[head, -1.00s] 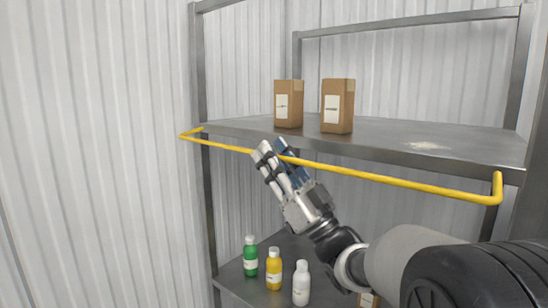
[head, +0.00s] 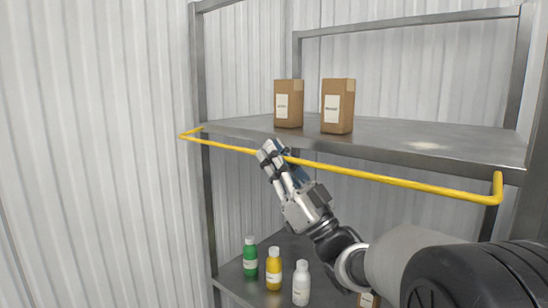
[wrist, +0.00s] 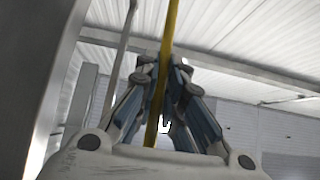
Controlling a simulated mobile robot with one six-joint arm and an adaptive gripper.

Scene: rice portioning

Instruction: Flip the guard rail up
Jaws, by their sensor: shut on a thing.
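The yellow guard rail (head: 400,182) runs along the front of the upper shelf, slightly below the level of the shelf top, with bent ends at the left and right posts. My gripper (head: 273,152) is at the rail left of its middle, below the two boxes. The gripper is shut on the rail. In the wrist view the rail (wrist: 169,35) passes between the fingers of the gripper (wrist: 163,68).
Two brown boxes, a left one (head: 288,104) and a right one (head: 337,107), stand on the upper shelf (head: 430,140) behind the rail. Green (head: 250,256), yellow (head: 273,268) and white (head: 301,284) bottles stand on the lower shelf. A corrugated wall (head: 90,150) is at left.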

